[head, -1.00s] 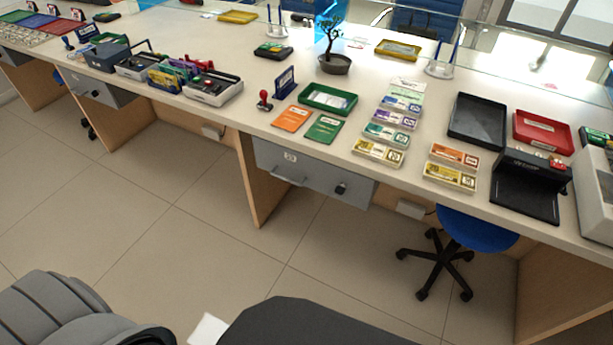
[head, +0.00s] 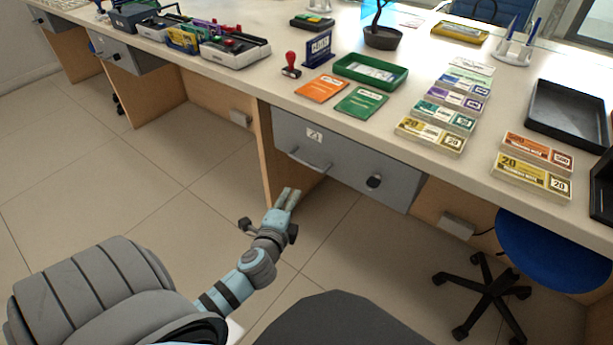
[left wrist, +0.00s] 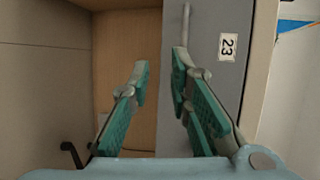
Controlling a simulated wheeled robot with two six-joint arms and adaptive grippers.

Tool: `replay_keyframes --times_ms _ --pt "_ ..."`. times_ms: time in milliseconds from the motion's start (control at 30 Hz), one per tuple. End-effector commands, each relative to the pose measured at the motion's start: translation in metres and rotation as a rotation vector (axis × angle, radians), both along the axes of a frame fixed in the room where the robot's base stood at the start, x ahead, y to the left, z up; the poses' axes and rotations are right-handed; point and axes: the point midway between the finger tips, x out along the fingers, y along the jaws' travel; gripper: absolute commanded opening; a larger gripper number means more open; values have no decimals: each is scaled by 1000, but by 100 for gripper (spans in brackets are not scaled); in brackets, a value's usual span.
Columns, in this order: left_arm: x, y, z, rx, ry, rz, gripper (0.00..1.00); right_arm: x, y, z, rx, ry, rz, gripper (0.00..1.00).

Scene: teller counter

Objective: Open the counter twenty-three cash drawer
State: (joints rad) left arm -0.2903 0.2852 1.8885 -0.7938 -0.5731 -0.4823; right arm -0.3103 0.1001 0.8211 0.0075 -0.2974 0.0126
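The grey cash drawer (head: 345,163) is shut under the counter. Its label (head: 315,134) is small in the head view, and in the left wrist view the label (left wrist: 228,46) reads 23. A bar handle (head: 309,160) sits on the drawer's left part and a dark round lock (head: 374,181) on its right part. My left gripper (head: 290,196) is open and empty, just below and in front of the handle. In the left wrist view the handle (left wrist: 186,25) lies ahead, near the right-hand finger of my left gripper (left wrist: 160,75). My right gripper is not in view.
The counter top (head: 300,118) holds orange and green booklets, a green tray (head: 371,72) and several banknote bundles (head: 432,135). A wooden panel (head: 263,150) stands left of the drawer. A blue chair (head: 545,250) is at the right. The floor before the drawer is clear.

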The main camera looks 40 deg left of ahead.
Motion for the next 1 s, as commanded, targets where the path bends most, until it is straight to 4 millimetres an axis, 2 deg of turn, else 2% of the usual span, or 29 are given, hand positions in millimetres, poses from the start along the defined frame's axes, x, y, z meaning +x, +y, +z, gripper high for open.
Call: replay_keyframes --times_ms 33,133,267,500,600,800,1000 --pt "4 0 8 40 -32 -7 18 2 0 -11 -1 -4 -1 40" --pt "14 3 23 70 -54 -10 18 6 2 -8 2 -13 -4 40" --pt "41 14 18 68 -54 -11 18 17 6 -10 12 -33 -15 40" --pt "101 41 4 63 -51 -11 18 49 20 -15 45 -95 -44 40" --pt "117 48 1 62 -51 -10 18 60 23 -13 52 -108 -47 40" --pt "133 55 -1 61 -50 -12 18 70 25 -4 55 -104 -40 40" --pt "135 56 0 62 -49 -13 18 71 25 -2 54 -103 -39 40"
